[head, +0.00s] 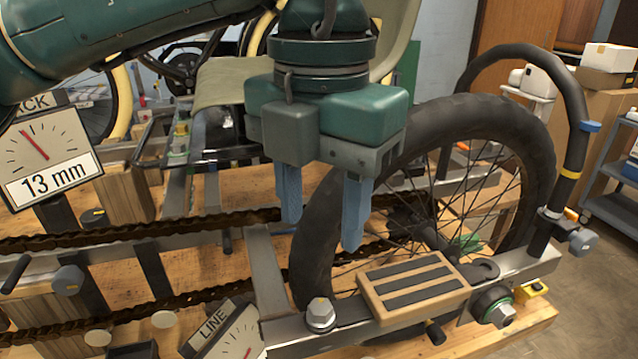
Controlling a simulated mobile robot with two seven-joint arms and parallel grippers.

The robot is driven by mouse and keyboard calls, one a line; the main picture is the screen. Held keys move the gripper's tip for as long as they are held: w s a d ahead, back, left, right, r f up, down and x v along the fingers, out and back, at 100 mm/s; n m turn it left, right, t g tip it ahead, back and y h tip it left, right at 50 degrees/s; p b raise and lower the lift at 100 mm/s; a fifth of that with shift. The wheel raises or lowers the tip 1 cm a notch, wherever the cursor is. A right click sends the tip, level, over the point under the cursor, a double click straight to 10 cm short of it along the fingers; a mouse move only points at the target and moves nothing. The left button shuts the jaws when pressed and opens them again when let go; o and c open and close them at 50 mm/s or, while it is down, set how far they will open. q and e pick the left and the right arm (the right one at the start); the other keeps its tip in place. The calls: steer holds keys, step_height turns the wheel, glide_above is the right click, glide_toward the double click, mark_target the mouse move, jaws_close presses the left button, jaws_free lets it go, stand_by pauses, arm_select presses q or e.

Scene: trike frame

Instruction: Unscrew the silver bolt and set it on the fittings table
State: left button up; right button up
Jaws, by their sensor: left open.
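A silver hex bolt (320,315) with a wide flange stands upright on the grey frame rail, left of the wooden pedal block. My left gripper (321,235) is open, its two blue fingers pointing down. In the picture it hangs above the bolt, apart from it, in front of the black wheel. Nothing shows between its fingers. My right gripper is not in view. I cannot tell which surface is the fittings table.
The black spoked wheel (535,150) and the wooden pedal block (415,288) stand close by. Chains (130,233) run across the left. A gauge reading 13 mm (48,155) and a LINE gauge (228,338) stand at left. A blue-grey cart (612,205) is at far right.

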mark_target(320, 307)
arm_select(q)
step_height(320, 307, down, 12)
steer(key=shift+r, duration=0.2)
steer(key=shift+c, duration=0.4)
jaws_close()
steer(key=n, duration=0.5)
steer(key=shift+n, duration=0.3)
steer(key=n, duration=0.6)
steer(key=shift+c, duration=1.2)
jaws_free()
